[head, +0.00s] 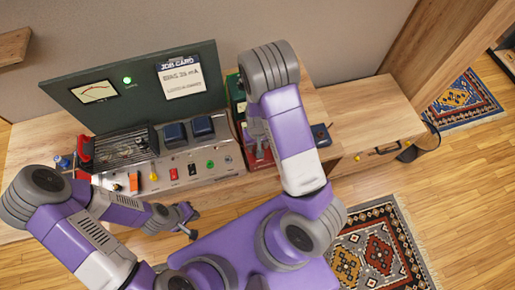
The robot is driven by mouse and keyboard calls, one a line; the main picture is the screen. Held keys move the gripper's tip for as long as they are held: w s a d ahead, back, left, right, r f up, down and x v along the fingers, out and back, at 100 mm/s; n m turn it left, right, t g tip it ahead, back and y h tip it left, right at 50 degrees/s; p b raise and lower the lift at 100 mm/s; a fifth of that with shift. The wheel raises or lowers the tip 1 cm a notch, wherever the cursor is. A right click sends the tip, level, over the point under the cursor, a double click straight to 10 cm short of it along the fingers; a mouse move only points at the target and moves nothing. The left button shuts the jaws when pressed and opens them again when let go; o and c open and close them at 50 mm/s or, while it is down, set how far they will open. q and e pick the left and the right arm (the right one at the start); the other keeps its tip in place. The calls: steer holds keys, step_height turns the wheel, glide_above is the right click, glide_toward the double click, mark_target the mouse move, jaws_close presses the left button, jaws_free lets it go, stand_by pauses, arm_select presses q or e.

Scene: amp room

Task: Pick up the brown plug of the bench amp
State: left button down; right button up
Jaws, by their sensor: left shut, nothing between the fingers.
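The bench amp has a dark green upright panel (135,92) with a meter and a lit green lamp, and a grey sloped front (225,158) with small coloured parts in a row. I cannot make out a brown plug for certain. My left gripper (190,224) is shut and empty, low in front of the amp and apart from it. My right gripper (258,130) is at the amp's right end, beside a dark green and red unit (238,96). My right arm partly covers it, so its jaws are unclear.
A job card (180,78) is on the panel. A wooden cabinet (365,110) stands at the right, with a small dark blue device (321,135) near its left end. Patterned rugs (378,253) lie on the wooden floor.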

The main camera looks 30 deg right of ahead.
step_height(320, 180, down, 2)
steer(key=shift+f, duration=0.1)
jaws_close()
stand_by(0.4)
